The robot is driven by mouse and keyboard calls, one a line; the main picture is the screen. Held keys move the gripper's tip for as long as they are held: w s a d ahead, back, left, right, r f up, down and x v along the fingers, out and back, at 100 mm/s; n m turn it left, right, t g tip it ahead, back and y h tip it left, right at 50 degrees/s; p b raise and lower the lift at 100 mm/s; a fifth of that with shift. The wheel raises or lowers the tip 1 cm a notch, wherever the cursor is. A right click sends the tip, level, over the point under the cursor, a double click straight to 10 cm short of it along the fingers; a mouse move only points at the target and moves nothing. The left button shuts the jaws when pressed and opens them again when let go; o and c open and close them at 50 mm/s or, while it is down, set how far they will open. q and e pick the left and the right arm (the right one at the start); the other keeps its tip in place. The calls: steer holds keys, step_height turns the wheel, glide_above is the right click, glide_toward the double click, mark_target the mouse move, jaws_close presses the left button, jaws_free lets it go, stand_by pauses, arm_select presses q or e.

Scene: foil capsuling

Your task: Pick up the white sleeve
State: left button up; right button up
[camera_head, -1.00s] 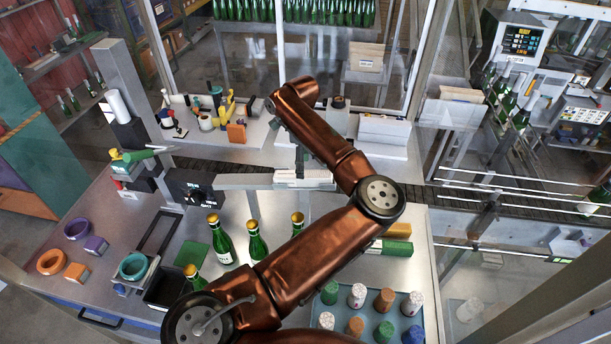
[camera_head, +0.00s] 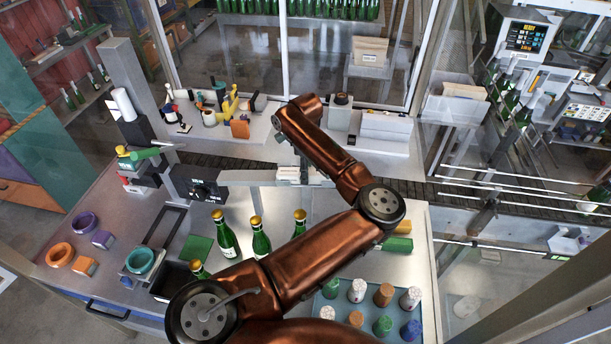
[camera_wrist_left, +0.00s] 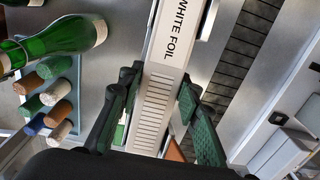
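A white ribbed piece (camera_wrist_left: 152,112) marked WHITE FOIL lies between my left gripper's fingers in the left wrist view. In the head view a small white block (camera_head: 289,173) shows at the same spot, partly behind my arm. I cannot make out a separate white sleeve on it. My left gripper (camera_wrist_left: 157,98) is open, with one dark green-padded finger on each side of the white piece and a gap visible. In the head view the gripper (camera_head: 303,168) is small and mostly hidden by my forearm. My right gripper is not in view.
Green bottles (camera_head: 227,238) with gold tops stand left of my arm. A blue-grey tray (camera_head: 318,312) holds several brown, white, green and blue capped pieces. A grey conveyor and back bench with tools (camera_head: 240,127) lie behind. Rings (camera_head: 58,254) sit at far left.

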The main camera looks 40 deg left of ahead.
arm_select(q)
steer(key=c, duration=0.6)
steer(key=shift+r, duration=0.15)
